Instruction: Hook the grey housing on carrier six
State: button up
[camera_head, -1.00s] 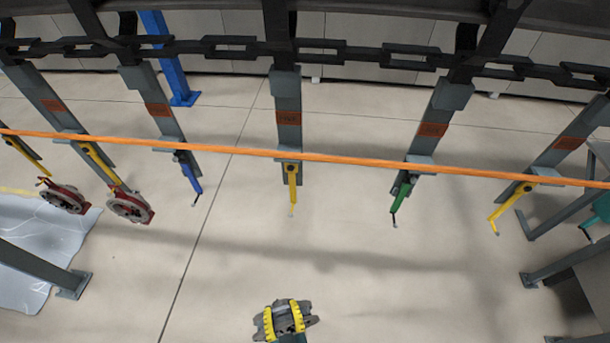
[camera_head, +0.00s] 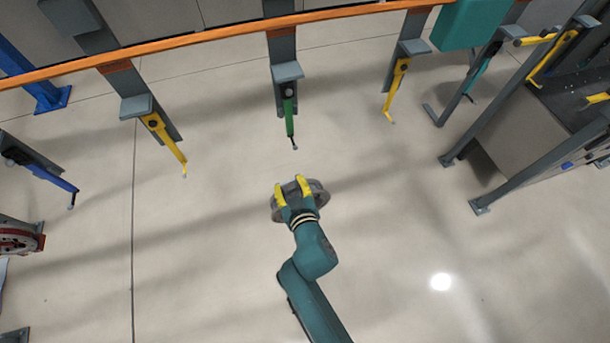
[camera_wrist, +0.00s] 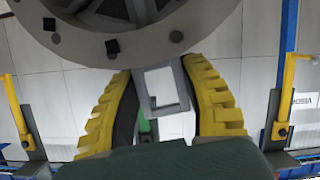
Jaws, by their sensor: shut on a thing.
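The grey housing (camera_head: 320,194) is a round flanged part, held out in front of my arm in the head view. My gripper (camera_head: 293,188) has its yellow fingers closed on it. The green hook (camera_head: 289,118) hangs just beyond the housing, with a visible gap between its tip and the housing in the picture. In the wrist view the housing (camera_wrist: 65,45) fills the upper left, showing dark square holes in its flange, and the yellow fingers flank its narrower part. A bit of green (camera_wrist: 146,130) shows between the fingers. I cannot read any carrier number.
Yellow hooks hang left (camera_head: 165,145) and right (camera_head: 396,90) of the green one, with a blue hook (camera_head: 45,178) farther left. A red-rimmed part (camera_head: 20,240) hangs at the left edge. An orange rail (camera_head: 215,38) crosses above. Grey frame posts (camera_head: 525,95) stand at right.

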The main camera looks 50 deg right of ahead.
jog(key=shift+m+g+h, duration=0.3)
jog(key=shift+h, duration=0.3)
jog(key=d, duration=0.4)
jog(key=d+b, duration=0.1)
jog(key=d, duration=0.1)
jog(key=shift+r, duration=0.35)
jog(key=shift+w+r+b+x, duration=0.2)
jog(key=shift+r+b+x, duration=0.15)
jog(key=shift+b+x, duration=1.3)
jog(key=shift+w+r+b+x, duration=0.25)
jog(key=shift+b+x, duration=0.95)
jog(key=shift+x, duration=1)
jog(key=shift+w+r+b+x, duration=0.15)
jog(key=shift+r+b+x, duration=0.25)
jog(key=shift+b+x, duration=1.25)
jog(key=shift+w, duration=0.25)
